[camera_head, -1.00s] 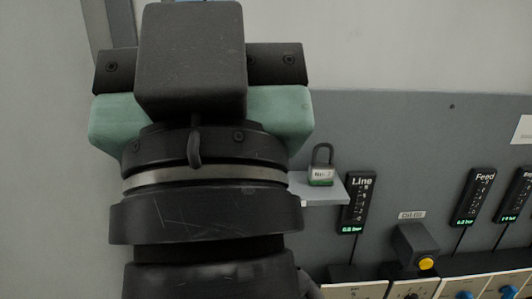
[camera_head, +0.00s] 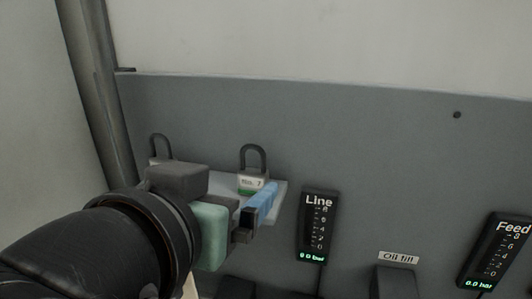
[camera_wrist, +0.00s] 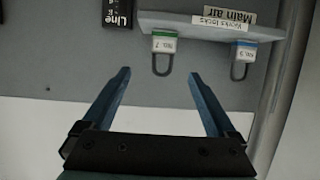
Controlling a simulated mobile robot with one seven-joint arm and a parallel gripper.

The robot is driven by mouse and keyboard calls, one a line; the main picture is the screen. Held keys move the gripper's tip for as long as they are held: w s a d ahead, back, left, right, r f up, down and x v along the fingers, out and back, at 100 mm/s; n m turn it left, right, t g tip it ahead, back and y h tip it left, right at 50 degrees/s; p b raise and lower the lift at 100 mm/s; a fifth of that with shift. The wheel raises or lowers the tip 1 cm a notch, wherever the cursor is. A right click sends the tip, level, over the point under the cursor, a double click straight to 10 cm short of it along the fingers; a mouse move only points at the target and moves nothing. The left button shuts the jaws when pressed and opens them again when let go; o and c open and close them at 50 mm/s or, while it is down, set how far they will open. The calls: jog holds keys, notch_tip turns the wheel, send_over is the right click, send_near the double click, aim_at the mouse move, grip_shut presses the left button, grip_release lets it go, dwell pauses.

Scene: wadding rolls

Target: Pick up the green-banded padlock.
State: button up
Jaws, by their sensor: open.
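The green-banded padlock (camera_head: 252,183), a grey lock with a dark shackle and a white "No. 7" label, stands upright on a small pale shelf (camera_head: 277,190). In the upside-down wrist view, the green-banded padlock (camera_wrist: 163,46) lies ahead of my fingertips, in line with the gap between them. My gripper (camera_head: 256,208) is open and empty, in front of the shelf in the head view. Its blue fingers also show spread in the wrist view (camera_wrist: 159,73). One finger is mostly hidden in the head view. No contact with the padlock is visible.
A blue-banded padlock (camera_wrist: 243,52) stands beside it; in the head view this second padlock (camera_head: 160,147) is partly hidden behind my gripper. The shelf (camera_wrist: 185,22) carries labels. A Line gauge (camera_head: 317,225) hangs close right of the shelf. A vertical pipe (camera_head: 92,90) runs at left.

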aim_at(251, 180)
jog(key=x, duration=0.4)
jog(key=f+p+x, duration=0.1)
jog(key=x, duration=0.1)
jog(key=shift+w+a+f, duration=0.1)
jog(key=shift+w+a, duration=0.1)
jog(key=shift+w, duration=0.05)
jog(key=shift+f+p+x, duration=0.1)
jog(key=shift+p+x, duration=0.45)
jog(key=shift+x, duration=0.95)
jog(key=shift+f+p+x, duration=0.15)
jog(key=shift+p+x, duration=0.35)
jog(key=shift+x, duration=1.05)
jog(key=shift+s+a+r, duration=0.1)
jog(key=shift+s, duration=0.05)
grip_shut()
